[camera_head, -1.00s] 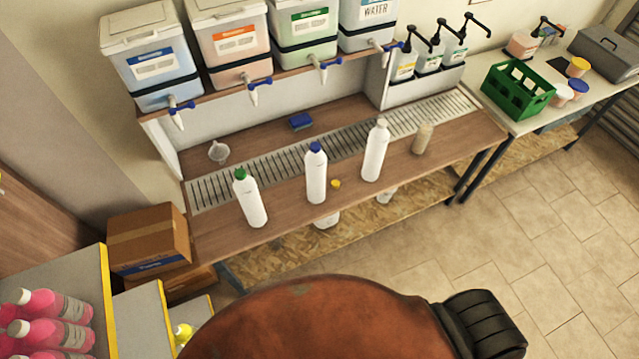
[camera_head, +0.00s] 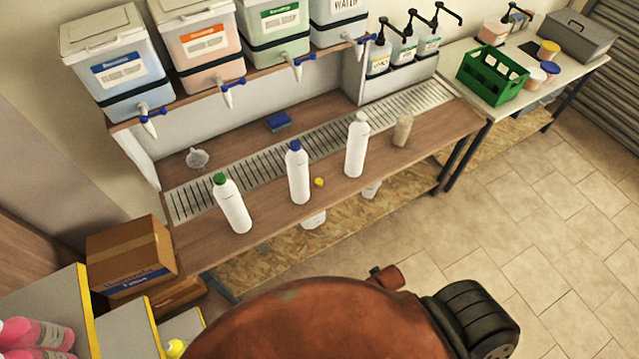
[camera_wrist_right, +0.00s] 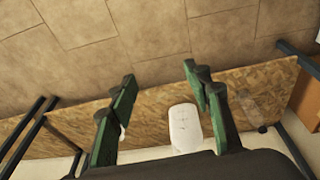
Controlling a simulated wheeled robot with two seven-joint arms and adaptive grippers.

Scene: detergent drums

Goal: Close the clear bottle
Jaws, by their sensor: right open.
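A small translucent beige bottle (camera_head: 402,132) stands upright at the right of the wooden counter; it may be the clear bottle, and I cannot tell whether it has a cap. Three white bottles stand to its left: one with a green cap (camera_head: 233,207), one with a blue cap (camera_head: 298,175) and one with a pale top (camera_head: 356,148). A small yellow cap (camera_head: 319,182) lies by the blue-capped bottle. My right gripper (camera_wrist_right: 160,77) shows in the right wrist view, open and empty, above the lower shelf and floor. My left gripper is out of view.
A metal drain grate (camera_head: 320,142) runs along the counter (camera_head: 270,217). Dispenser drums with taps stand on the shelf above. A blue sponge (camera_head: 278,122) and a funnel (camera_head: 197,158) lie behind the bottles. A white container (camera_wrist_right: 185,128) sits on the lower shelf. Floor on the right is clear.

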